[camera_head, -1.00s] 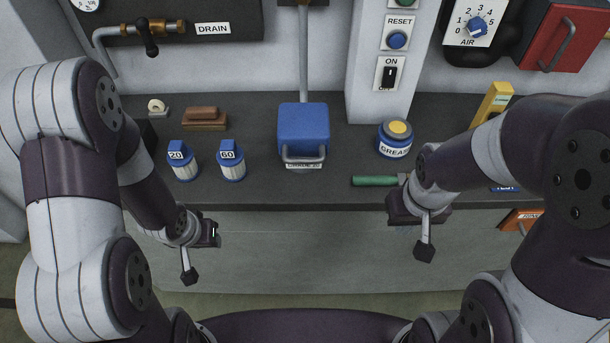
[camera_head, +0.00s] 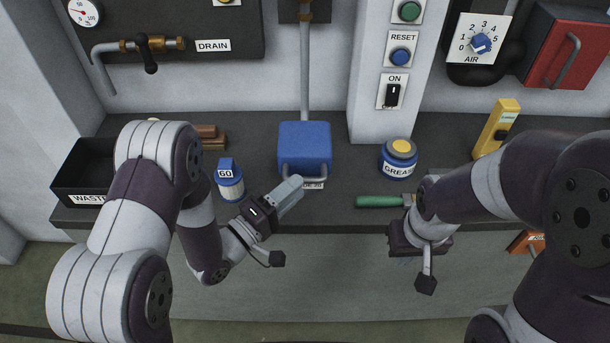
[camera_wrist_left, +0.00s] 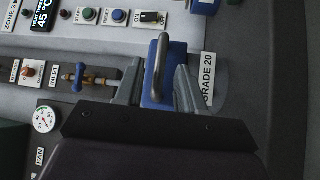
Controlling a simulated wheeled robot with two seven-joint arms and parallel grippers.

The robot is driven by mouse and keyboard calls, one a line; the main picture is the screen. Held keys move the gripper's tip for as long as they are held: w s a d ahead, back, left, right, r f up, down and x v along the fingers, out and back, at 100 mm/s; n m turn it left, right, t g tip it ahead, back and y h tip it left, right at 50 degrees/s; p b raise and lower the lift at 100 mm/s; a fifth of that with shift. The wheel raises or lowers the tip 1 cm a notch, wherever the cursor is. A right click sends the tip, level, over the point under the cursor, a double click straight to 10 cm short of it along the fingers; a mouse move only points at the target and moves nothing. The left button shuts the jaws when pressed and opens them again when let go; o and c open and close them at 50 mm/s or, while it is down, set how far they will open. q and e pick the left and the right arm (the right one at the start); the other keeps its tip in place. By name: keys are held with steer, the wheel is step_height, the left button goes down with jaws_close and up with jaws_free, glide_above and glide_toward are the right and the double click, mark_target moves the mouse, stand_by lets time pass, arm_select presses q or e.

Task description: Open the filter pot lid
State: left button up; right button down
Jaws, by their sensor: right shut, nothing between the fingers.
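The filter pot is a blue box-shaped vessel (camera_head: 305,145) on the dark bench, its lid closed, with a pipe rising behind it. A grey bar handle (camera_head: 318,180) is at its front, partly hidden by my gripper; the handle also shows in the left wrist view (camera_wrist_left: 160,62). My left gripper (camera_head: 292,188) points at the handle from the front left. In the left wrist view its fingers (camera_wrist_left: 158,80) are open, one on either side of the handle, with no clear contact. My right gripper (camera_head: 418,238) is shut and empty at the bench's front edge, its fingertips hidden.
A blue-capped bottle marked 60 (camera_head: 230,180) stands just left of the pot. A black waste bin (camera_head: 85,178) is at far left. A yellow device (camera_head: 497,130) stands at right.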

mark_target(305, 178)
arm_select(q)
steer(key=shift+x, duration=2)
